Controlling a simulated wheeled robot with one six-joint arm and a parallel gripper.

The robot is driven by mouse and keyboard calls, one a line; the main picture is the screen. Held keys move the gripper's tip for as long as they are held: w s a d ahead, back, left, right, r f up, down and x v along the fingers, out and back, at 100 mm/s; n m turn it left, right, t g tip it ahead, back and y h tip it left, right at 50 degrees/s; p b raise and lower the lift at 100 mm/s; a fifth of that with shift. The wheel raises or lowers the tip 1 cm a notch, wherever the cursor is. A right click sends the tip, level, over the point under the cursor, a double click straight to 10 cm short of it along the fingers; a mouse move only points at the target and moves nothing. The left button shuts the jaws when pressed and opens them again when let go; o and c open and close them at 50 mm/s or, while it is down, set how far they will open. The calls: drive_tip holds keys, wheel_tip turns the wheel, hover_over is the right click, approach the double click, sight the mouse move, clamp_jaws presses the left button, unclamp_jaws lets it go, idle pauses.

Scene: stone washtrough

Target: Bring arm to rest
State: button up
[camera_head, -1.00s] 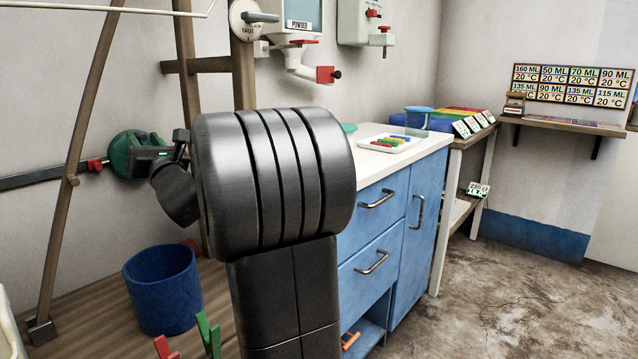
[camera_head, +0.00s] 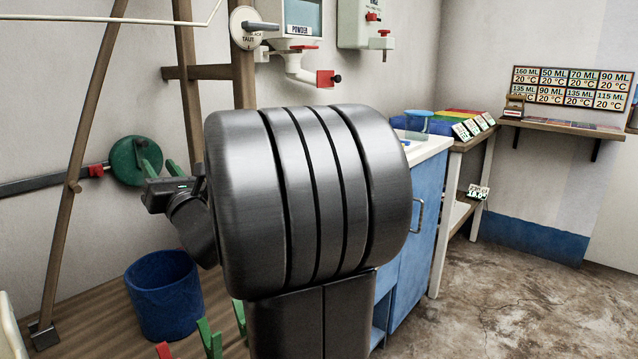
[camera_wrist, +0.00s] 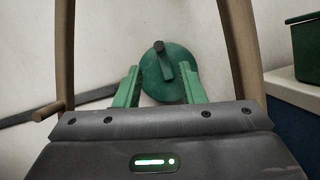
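My gripper (camera_wrist: 158,88) shows in the wrist view with its two green fingers spread apart and nothing between them. In the head view my gripper (camera_head: 161,168) is left of my large dark arm link, with its green fingertips pointing up in front of the wall. A round green disc with a dark handle (camera_wrist: 178,82) lies beyond the fingers in the wrist view. It also shows on the wall in the head view (camera_head: 126,161). My arm hides part of the blue cabinet.
A blue bucket (camera_head: 165,297) stands below my gripper, near a wooden frame (camera_head: 72,160). Red and green pegs (camera_head: 209,338) show at the bottom edge. The blue cabinet (camera_head: 423,240) is at the right. A powder dispenser (camera_head: 303,22) hangs above. The floor at right is clear.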

sight(142, 140)
drive_tip(key=b+x, duration=0.1)
drive_tip(key=x, duration=0.9)
drive_tip(key=shift+s+a+f, duration=0.1)
drive_tip(key=shift+a+n+g+y, duration=0.2)
drive_tip(key=shift+n+g+y, duration=0.1)
drive_tip(key=shift+n, duration=0.1)
drive_tip(key=shift+s+a+n+g+y, duration=0.15)
drive_tip(key=shift+n+g+y, duration=0.15)
drive_tip(key=shift+n, duration=0.55)
drive_tip(key=shift+s+a+n+g+y, duration=0.1)
drive_tip(key=shift+s+n+g+y, duration=0.15)
drive_tip(key=shift+n, duration=0.6)
drive_tip(key=shift+d, duration=0.1)
